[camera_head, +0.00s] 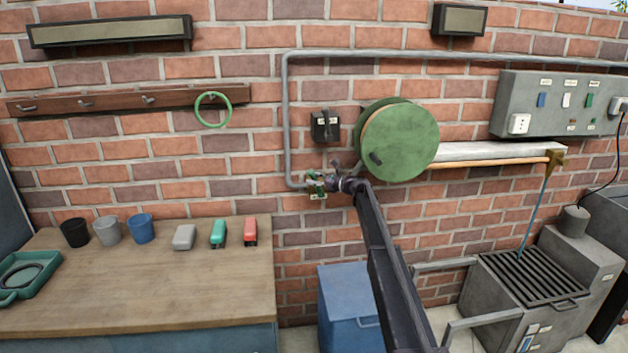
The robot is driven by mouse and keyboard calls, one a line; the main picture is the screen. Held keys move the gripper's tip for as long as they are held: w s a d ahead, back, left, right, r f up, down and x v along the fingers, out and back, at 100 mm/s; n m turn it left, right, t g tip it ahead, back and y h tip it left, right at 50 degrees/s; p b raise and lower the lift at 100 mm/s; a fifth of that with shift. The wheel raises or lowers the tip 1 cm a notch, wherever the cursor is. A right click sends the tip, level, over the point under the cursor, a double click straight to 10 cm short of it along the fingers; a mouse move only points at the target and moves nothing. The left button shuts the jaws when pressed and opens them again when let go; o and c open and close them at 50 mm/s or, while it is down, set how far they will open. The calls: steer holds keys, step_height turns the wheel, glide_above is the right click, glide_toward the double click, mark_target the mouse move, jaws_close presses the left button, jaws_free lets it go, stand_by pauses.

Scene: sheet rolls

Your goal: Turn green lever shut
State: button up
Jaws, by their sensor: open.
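The green lever (311,182) is a small green part on a pipe fitting on the brick wall, left of my gripper. Its exact angle is too small to tell. My gripper (332,175) is at the end of my dark arm, with its fingers open close beside the lever. I cannot tell whether a finger touches the lever. Part of the fitting behind the gripper is hidden.
A large green reel (400,140) sits on the wall just right of my gripper. A black switch box (325,126) is above it. A grey pipe (287,110) runs down the wall. A blue bin (342,300) stands below, and a wooden workbench (130,290) is at left.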

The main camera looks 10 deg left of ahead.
steer(key=shift+d, duration=0.1)
jaws_close()
steer(key=shift+w+d, duration=0.1)
steer(key=shift+d, duration=0.05)
